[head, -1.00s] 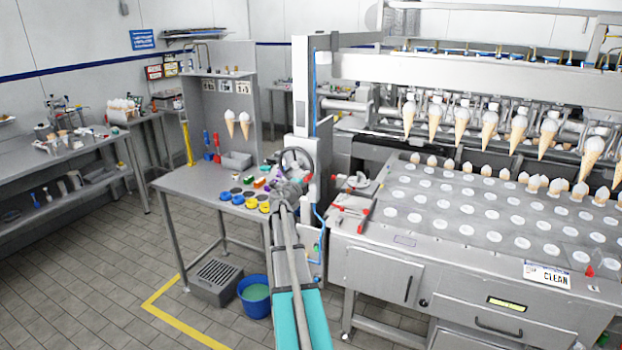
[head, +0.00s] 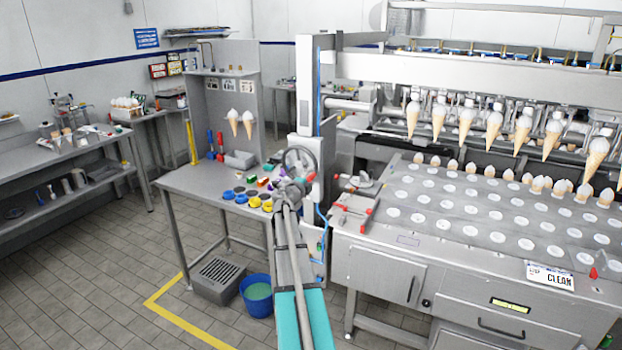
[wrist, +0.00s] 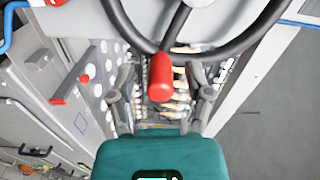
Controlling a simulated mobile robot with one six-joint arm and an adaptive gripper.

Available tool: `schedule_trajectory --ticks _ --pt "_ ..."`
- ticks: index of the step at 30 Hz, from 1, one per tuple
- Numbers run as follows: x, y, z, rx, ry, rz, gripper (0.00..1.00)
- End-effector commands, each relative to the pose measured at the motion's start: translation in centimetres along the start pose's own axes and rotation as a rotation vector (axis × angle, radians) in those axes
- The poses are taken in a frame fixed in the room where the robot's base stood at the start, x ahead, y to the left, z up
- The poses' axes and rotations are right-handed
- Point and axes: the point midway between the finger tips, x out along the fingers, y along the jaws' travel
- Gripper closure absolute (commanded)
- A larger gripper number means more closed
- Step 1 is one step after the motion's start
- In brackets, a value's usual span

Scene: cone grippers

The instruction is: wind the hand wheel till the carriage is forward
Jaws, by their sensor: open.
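The hand wheel (head: 301,150), a dark ring, stands upright on the light post at the machine's left end. In the wrist view its black rim (wrist: 245,38) and red handle (wrist: 160,78) are close. My gripper (head: 288,190) is just in front of and below the wheel. In the wrist view my gripper (wrist: 160,92) is open, its two fingers either side of the red handle with gaps visible; I see no contact. The carriage (head: 480,108), a row of grippers holding cones points down, hangs over the back of the machine bed. Part of the wheel is hidden behind my arm.
The machine bed (head: 408,241) with white round holders lies to the right. Red-handled clamps (head: 352,215) are on its left end. A bench (head: 190,180) with colored cups stands left of my arm. A blue bucket (head: 257,305) is on the floor below.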

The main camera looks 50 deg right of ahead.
Motion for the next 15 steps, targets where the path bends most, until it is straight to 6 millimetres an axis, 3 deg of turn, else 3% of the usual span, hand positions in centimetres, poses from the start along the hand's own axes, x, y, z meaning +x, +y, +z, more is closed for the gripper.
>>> schedule_trajectory --ticks 8,15 --pt "-2.1 0.0 -0.1 -0.001 0.000 0.000 0.35" --pt "-5.8 0.1 0.0 -0.001 -0.001 0.000 0.35"
